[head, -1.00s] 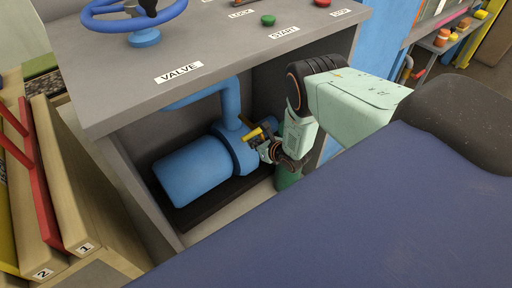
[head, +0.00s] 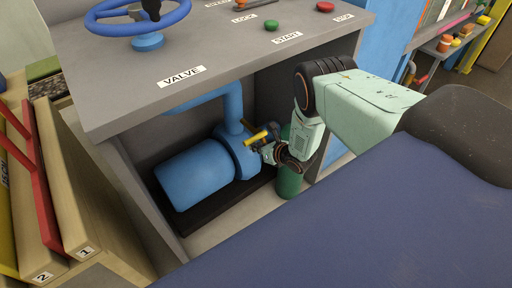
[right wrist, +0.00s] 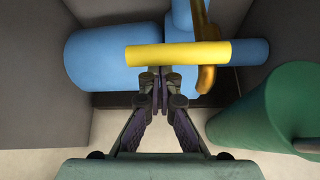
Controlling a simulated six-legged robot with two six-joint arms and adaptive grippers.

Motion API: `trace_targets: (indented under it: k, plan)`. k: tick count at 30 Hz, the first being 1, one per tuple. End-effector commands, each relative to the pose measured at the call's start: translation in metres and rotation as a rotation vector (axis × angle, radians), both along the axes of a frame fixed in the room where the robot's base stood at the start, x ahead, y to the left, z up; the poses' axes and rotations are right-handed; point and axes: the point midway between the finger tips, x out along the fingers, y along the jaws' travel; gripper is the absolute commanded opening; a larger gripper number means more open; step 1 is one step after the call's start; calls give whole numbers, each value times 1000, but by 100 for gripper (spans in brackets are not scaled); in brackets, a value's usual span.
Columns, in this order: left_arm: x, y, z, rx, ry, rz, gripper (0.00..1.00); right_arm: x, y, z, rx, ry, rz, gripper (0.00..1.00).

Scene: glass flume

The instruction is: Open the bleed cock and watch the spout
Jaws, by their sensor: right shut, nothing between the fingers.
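The bleed cock's yellow lever (head: 257,135) sits at the right end of the blue pump (head: 197,174), inside the open bay under the console. In the right wrist view the yellow lever (right wrist: 178,55) lies crosswise. A brass spout (right wrist: 206,77) bends down behind it, and no water shows at it. My right gripper (head: 263,151) is at the lever in the head view. In the wrist view my right gripper (right wrist: 160,76) is shut and empty, its tips at the lever's lower edge; I cannot tell whether they touch. My left gripper is not in view.
A green cylinder (head: 290,180) stands close to my right wrist, right of the pump. The console top (head: 215,60) overhangs the bay and carries a blue wheel (head: 138,17) and buttons. Numbered wooden boards (head: 62,190) with red bars stand at the left.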

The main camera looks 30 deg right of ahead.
Motion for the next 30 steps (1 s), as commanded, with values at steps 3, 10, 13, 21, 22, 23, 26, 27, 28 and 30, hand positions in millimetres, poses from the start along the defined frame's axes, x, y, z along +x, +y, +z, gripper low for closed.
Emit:
trace_targets:
  k: [3,10,13,21,22,23,26,27,28,30]
  plan:
    - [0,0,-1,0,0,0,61,1,-1,2,30,-1,-1,0]
    - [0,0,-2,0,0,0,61,1,0,5,137,9,0,0]
    - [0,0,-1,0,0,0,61,1,0,8,179,11,-1,0]
    - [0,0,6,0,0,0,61,1,0,19,240,16,0,0]
    - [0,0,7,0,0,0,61,1,0,20,241,16,0,0]
    - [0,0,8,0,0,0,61,1,-1,21,265,18,-1,0]
    - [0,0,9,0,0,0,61,1,-2,23,331,24,1,0]
    - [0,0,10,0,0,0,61,0,-2,24,354,26,-1,0]
    - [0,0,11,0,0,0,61,0,-2,25,369,27,-1,0]
    - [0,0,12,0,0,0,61,1,-2,27,366,27,0,0]
